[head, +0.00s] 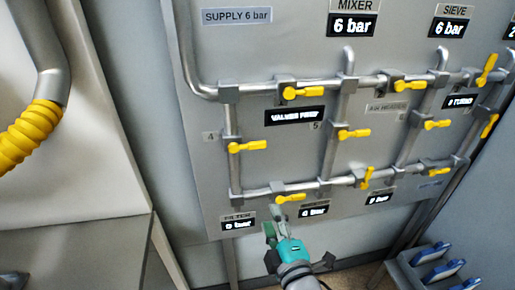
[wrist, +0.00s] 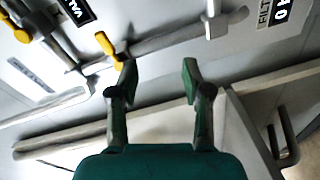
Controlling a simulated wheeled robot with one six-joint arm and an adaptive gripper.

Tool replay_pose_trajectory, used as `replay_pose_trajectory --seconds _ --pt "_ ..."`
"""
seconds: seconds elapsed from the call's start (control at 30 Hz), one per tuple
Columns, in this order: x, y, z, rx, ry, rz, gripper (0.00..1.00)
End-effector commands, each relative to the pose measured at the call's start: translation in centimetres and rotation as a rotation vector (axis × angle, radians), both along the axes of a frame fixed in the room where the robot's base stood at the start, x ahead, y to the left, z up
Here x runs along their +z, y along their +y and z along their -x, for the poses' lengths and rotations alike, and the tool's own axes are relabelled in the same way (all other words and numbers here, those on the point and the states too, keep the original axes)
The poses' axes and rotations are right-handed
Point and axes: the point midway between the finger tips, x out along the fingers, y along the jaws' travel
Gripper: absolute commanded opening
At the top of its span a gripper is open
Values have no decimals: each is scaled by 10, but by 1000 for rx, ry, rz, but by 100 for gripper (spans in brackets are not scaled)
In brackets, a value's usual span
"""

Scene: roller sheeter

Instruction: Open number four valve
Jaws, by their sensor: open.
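The number four valve has a yellow handle (head: 247,146) on the left vertical pipe, right of a small "4" label (head: 210,136). Its handle lies sideways across the upright pipe. My gripper (head: 276,228) is below it, in front of the lower edge of the panel near the lower pipe, apart from the valve. In the wrist view my gripper (wrist: 159,72) is open and nothing is between its fingers. A yellow handle (wrist: 106,44) shows just beyond the left fingertip; I cannot tell whether they touch, or which valve it is.
Another yellow handle (head: 290,198) sits on the lower pipe close above my gripper. Several more yellow-handled valves and pipes cover the panel (head: 213,60). A grey rack with blue-handled items (head: 440,270) stands at the lower right. A yellow hose (head: 30,133) hangs at the left.

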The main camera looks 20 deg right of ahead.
Motion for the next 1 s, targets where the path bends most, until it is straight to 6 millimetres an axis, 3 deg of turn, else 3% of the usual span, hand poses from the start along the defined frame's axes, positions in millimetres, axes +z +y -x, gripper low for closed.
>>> replay_pose_trajectory --seconds 0.03,0.2,0.4,0.67,1.0 --pt "17 0 -11 -7 -14 39 49" --pt "62 -3 -38 -39 -25 176 49" --pt "95 -5 -53 -66 -26 272 49" --pt "101 -8 -66 -75 -20 297 49" --pt "101 -18 -122 -75 -21 295 49"
